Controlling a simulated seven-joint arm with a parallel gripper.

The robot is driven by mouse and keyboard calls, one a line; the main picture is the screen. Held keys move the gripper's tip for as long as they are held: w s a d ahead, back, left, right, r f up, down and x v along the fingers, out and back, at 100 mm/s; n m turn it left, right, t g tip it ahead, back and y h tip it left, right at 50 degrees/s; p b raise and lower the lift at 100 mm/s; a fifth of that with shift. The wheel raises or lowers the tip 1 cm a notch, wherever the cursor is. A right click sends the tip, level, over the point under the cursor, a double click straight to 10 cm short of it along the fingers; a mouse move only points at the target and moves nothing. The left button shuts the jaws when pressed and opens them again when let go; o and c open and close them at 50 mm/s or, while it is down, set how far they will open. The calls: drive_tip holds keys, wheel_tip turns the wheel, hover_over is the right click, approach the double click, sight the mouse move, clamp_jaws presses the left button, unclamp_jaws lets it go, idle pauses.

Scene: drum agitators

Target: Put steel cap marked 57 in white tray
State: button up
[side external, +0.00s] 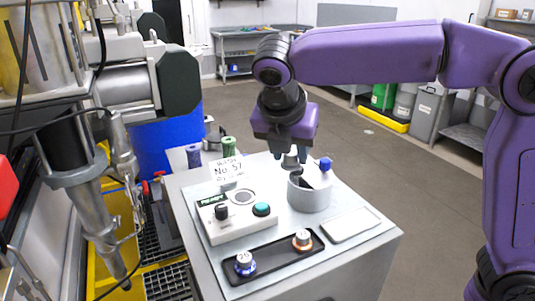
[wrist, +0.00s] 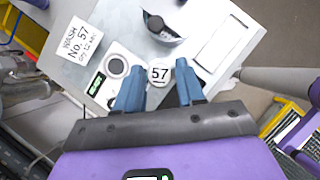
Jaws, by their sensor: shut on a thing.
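The steel cap marked 57 (wrist: 159,73) sits between my gripper's blue fingertips (wrist: 159,78) in the wrist view, its number facing the camera. In the side view my gripper (side external: 291,153) points down and holds the steel cap (side external: 290,161) above the rim of a grey round container. The white tray (side external: 350,225) lies flat at the right of the bench top, to the right of the container, and looks empty. It also shows in the wrist view (wrist: 206,53), above and right of my fingers.
A black tray (side external: 273,258) at the front carries a blue-ringed and an orange-ringed cap. A control box (side external: 238,216) and a sign reading No. 57 (side external: 228,169) stand left.

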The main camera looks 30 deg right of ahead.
drive_tip(key=shift+s+d+f+m+g+h, duration=0.2)
drive_tip(key=shift+s+d+f+m, duration=0.3)
drive_tip(key=shift+s+d+f, duration=1.1)
drive_tip(key=shift+s+d+f+m+g+h, duration=0.2)
drive_tip(key=shift+s+d+f+m, duration=0.35)
drive_tip(key=shift+d+f, duration=2.1)
drive_tip(key=shift+s+d+f+m+g+h, duration=0.15)
drive_tip(key=shift+s+d+f+m, duration=0.3)
drive_tip(key=shift+s+d+f, duration=1.15)
drive_tip(key=shift+w+d+f, duration=0.1)
drive_tip(key=shift+w+f, duration=0.2)
drive_tip(key=shift+f, duration=0.35)
drive_tip(key=shift+w+f, duration=0.25)
drive_tip(key=shift+f, duration=0.35)
drive_tip(key=o, duration=1.3)
drive_tip(key=shift+c, duration=0.2)
drive_tip(key=o, duration=0.3)
